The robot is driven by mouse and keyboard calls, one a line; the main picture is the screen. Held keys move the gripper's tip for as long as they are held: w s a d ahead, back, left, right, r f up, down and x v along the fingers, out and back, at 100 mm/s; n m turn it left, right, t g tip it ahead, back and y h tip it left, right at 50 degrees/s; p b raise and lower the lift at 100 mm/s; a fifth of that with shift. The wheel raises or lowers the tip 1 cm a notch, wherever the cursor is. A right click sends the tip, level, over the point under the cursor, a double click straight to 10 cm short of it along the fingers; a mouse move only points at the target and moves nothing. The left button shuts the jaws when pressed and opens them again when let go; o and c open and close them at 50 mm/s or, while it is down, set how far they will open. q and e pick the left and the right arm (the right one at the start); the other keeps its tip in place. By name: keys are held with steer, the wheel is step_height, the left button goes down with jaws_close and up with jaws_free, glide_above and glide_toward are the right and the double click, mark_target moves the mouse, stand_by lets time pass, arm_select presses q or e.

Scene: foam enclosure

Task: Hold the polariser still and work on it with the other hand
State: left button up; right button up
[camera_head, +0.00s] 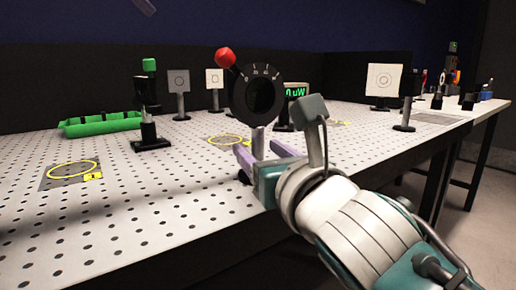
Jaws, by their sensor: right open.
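The polariser is a black disc with a dial scale and a dark central opening (275,75), standing upright on a grey post. Its red-tipped lever (225,57) points up and left. My right gripper (263,151) is open low at the polariser's post, with pale purple fingertips to the left and right of it in the picture. Contact with the post cannot be made out. The polariser's base is mostly hidden by the gripper. My left gripper is not in view.
The perforated table (130,220) has yellow-ringed marks (72,170). A green tray (100,124) and a green-topped post mount (149,100) stand left. A green-lit power display (296,91) is right behind the polariser; a white target screen (384,80) stands farther right. The front left is clear.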

steer(key=shift+x, duration=0.75)
jaws_close()
stand_by(0.9)
